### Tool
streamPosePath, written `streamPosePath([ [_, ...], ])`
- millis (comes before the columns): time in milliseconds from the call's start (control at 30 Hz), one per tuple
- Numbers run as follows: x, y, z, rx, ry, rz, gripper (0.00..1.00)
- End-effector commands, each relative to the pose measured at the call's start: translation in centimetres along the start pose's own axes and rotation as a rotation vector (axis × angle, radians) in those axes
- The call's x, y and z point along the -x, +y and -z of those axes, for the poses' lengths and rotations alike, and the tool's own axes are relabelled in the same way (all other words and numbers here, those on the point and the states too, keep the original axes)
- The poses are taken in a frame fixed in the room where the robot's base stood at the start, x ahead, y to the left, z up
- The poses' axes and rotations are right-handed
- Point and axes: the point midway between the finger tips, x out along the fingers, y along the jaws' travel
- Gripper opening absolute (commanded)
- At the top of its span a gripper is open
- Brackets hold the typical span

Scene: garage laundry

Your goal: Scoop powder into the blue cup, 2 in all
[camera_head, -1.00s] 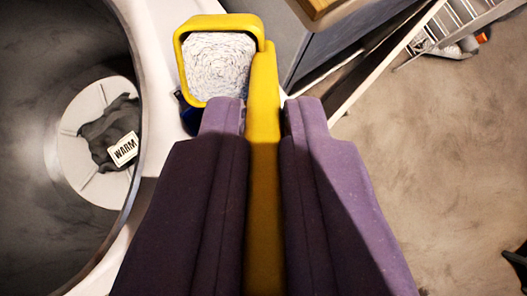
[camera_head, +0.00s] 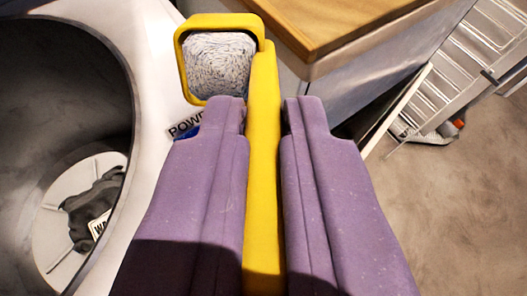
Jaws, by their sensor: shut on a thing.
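My gripper (camera_head: 264,115) has purple fingers and is shut on the handle of a yellow scoop (camera_head: 262,150). The scoop's square bowl points up the picture and holds speckled white-grey powder (camera_head: 218,62). A sliver of something blue (camera_head: 190,132) shows beside the left finger, next to a label with the letters "POW" (camera_head: 184,126). Most of both is hidden by the finger and scoop, so I cannot tell whether the blue thing is the cup.
A washer drum (camera_head: 75,130) opens at the left, with dark cloth (camera_head: 92,208) and a partly seen label inside. A wooden-topped counter (camera_head: 335,25) stands at the upper right. The floor at right is open.

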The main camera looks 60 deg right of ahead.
Motion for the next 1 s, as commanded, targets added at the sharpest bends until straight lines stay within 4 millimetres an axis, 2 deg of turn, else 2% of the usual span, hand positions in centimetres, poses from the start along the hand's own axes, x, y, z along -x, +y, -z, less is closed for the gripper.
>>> streamPosePath([
  [33,-0.2,-0.1,-0.7,0.000,0.020,0.000,0.00],
  [600,0.2,-0.2,-2.8,0.002,0.307,-0.022,0.00],
  [1000,0.3,-0.2,-3.0,-0.001,0.335,-0.022,0.00],
])
